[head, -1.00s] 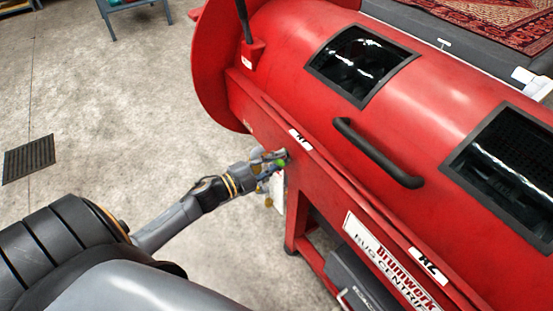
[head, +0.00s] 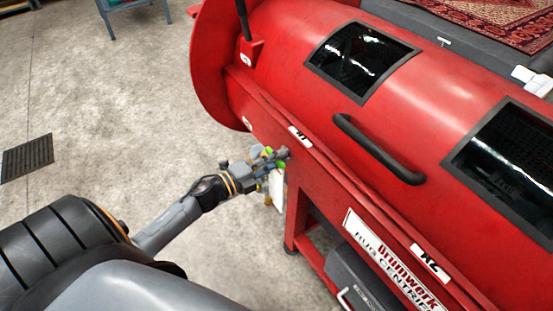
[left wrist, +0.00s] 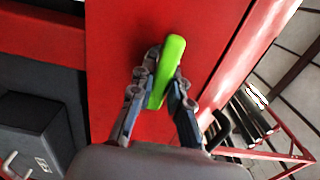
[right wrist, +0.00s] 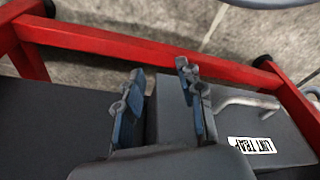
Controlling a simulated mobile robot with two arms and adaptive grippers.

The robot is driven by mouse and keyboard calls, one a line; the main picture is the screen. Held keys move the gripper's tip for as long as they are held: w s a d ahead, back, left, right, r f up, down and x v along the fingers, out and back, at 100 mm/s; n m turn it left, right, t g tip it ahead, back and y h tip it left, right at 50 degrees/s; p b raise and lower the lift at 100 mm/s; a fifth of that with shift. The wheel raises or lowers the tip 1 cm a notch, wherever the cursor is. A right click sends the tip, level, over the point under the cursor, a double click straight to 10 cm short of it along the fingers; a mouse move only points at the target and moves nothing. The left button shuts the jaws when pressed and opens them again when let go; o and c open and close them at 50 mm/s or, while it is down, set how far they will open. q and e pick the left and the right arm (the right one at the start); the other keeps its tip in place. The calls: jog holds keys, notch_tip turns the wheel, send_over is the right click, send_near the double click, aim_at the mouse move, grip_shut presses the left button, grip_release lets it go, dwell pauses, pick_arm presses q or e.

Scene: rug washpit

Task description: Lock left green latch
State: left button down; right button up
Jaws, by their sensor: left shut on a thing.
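The left green latch (left wrist: 168,68) is a bright green handle on the red front of the drum machine (left wrist: 122,70). In the left wrist view my left gripper (left wrist: 163,85) is shut on it, one finger on each side. In the head view my left gripper (head: 280,157) is at the red frame below the K1 label (head: 299,136), and only bits of green show (head: 269,151). My right gripper (right wrist: 160,85) is open and empty above the dark lint trap box (right wrist: 70,125).
The red drum has dark windows (head: 363,62) and a black handle bar (head: 378,150). A K2 label (head: 430,263) is further along the rail. The lint trap box also shows under the frame (head: 352,277). Grey floor (head: 110,110) is open at left.

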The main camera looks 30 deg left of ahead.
pick_arm(q)
jog(key=c, duration=1.3)
grip_release()
jog(key=v, duration=1.2)
jog(key=shift+d, duration=0.1)
jog(key=shift+f, duration=0.1)
